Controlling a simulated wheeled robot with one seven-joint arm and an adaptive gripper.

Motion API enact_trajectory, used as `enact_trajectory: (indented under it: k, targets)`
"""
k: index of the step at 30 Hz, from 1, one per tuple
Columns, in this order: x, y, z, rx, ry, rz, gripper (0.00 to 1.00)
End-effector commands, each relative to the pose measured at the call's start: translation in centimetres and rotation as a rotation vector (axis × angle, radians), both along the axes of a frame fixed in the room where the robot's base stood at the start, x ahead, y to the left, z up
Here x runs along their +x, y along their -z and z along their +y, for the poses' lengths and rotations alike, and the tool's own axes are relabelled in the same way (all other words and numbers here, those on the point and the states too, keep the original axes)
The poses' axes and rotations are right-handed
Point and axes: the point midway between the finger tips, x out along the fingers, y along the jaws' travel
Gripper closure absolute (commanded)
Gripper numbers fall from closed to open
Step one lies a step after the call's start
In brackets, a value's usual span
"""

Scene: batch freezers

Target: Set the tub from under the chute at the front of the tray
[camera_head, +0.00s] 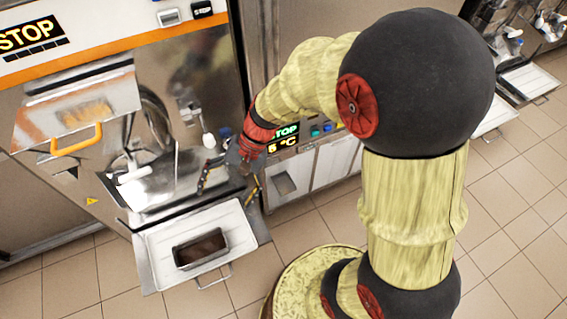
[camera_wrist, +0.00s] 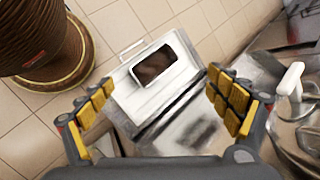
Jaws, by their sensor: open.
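The tub (camera_head: 201,247) is a metal rectangular container with dark brown contents. It sits on the white tray (camera_head: 157,262), toward its front edge near the wire handle. In the wrist view the tub (camera_wrist: 153,66) shows on the tray (camera_wrist: 122,88), beyond my fingertips and apart from them. My gripper (camera_head: 228,182) is beside the machine, above and behind the tray's right side. In the wrist view my gripper (camera_wrist: 160,103) is open with nothing between its yellow-padded fingers.
The batch freezer (camera_head: 200,70) stands behind the tray, with an orange-handled hatch (camera_head: 78,138) and a white-handled lever (camera_head: 208,138) on its front. Another machine with a STOP display stands to the right. The tiled floor (camera_head: 70,285) in front is clear.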

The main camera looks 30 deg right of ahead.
Motion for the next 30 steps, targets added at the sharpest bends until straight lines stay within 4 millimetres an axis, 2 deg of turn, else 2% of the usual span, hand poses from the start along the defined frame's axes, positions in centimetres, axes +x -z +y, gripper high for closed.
enact_trajectory:
  k: [1,6,12,15,21,30]
  targets:
    - [-0.7,-2.2,-0.7,-0.047,-0.048,-0.069,0.1]
    - [-3.6,-7.7,-3.8,-0.231,-0.199,-0.276,0.1]
    - [-7.1,-13.2,-8.0,-0.466,-0.334,-0.512,0.1]
    - [-8.4,-15.3,-9.7,-0.567,-0.377,-0.605,0.1]
    - [-10.0,-17.5,-11.8,-0.687,-0.416,-0.706,0.1]
    - [-10.1,-17.8,-12.1,-0.704,-0.424,-0.717,0.1]
